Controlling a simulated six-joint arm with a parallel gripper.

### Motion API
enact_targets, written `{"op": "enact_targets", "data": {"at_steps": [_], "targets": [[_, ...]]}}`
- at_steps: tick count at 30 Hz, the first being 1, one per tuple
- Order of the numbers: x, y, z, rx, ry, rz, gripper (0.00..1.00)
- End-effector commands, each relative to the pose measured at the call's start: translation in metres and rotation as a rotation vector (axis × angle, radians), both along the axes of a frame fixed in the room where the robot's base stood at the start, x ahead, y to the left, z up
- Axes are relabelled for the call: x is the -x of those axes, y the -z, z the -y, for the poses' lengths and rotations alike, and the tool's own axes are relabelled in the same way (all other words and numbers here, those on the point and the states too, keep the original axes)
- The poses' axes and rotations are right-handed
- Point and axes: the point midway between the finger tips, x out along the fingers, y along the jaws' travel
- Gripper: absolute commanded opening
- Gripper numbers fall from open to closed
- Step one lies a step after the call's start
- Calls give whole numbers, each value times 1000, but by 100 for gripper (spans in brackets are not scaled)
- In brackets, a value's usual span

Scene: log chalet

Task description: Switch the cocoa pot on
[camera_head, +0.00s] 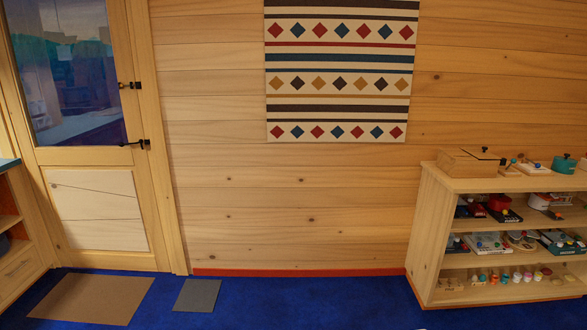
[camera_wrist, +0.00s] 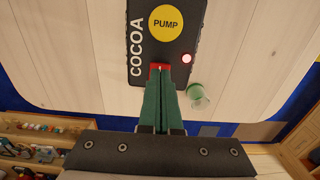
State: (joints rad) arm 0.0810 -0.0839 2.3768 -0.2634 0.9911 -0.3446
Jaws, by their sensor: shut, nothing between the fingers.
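The cocoa pot's black panel (camera_wrist: 146,45) fills the top middle of the wrist view. The head view shows neither the pot nor my gripper.
A small green cup (camera_wrist: 197,92) stands on the pale wooden tabletop (camera_wrist: 85,75), just right of my fingers. In the head view a wooden shelf (camera_head: 432,235) full of small items is at right, a door (camera_head: 95,205) at left, with blue carpet (camera_head: 300,300) between.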

Motion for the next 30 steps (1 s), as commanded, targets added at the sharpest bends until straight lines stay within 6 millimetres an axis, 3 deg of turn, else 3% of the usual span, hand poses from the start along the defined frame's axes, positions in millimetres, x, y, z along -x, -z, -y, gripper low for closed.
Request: {"op": "enact_targets", "data": {"at_steps": [17, 25, 30], "targets": [[0, -3, 0, 1, -1, 1, 0], [-1, -39, 0, 1, 0, 3, 0], [0, -51, 0, 1, -1, 1, 0]]}}
